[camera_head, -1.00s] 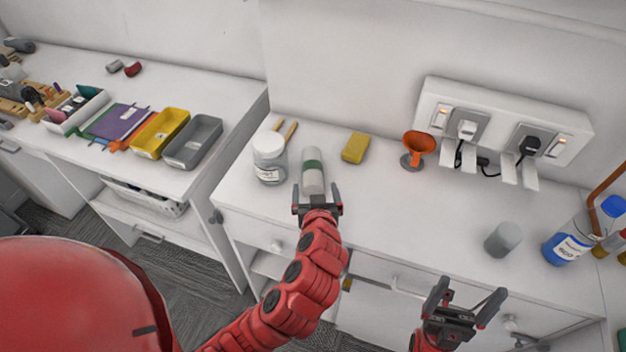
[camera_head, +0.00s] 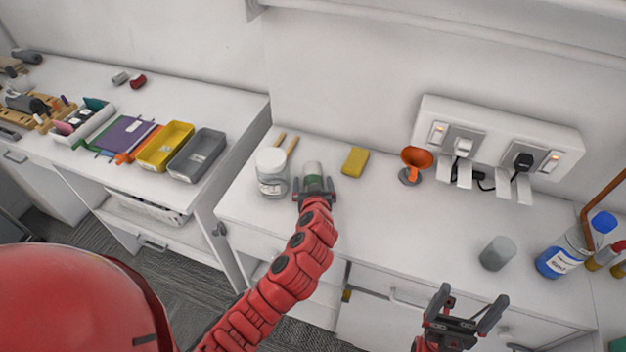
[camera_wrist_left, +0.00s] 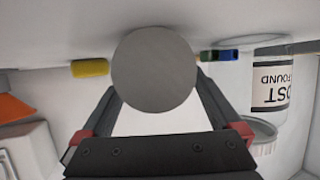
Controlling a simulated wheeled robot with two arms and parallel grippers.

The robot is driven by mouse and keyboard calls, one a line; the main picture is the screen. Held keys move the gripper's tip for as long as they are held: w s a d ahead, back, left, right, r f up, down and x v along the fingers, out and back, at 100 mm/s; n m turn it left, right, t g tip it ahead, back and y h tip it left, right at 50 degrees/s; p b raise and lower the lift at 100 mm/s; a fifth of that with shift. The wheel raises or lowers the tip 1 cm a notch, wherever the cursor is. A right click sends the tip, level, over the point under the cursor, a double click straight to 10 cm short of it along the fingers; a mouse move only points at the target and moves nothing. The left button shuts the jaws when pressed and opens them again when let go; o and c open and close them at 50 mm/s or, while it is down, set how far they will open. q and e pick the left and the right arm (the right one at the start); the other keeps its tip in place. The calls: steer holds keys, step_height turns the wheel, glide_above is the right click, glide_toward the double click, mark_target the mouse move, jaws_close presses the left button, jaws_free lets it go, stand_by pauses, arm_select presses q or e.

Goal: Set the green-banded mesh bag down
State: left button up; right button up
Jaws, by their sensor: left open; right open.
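My right gripper (camera_head: 471,298) is open and empty near the counter's front edge.
A yellow sponge (camera_head: 355,161), an orange funnel (camera_head: 416,160) and a grey cup (camera_head: 497,253) stand to the right. The counter's middle is clear.

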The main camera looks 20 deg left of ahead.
arm_select(q)
steer(key=shift+w+a+f, duration=0.1)
steer(key=shift+w+f, duration=0.1)
steer(key=shift+w, duration=0.2)
steer(key=c, duration=1.4)
steer(key=shift+c, duration=0.2)
steer(key=shift+r, duration=0.2)
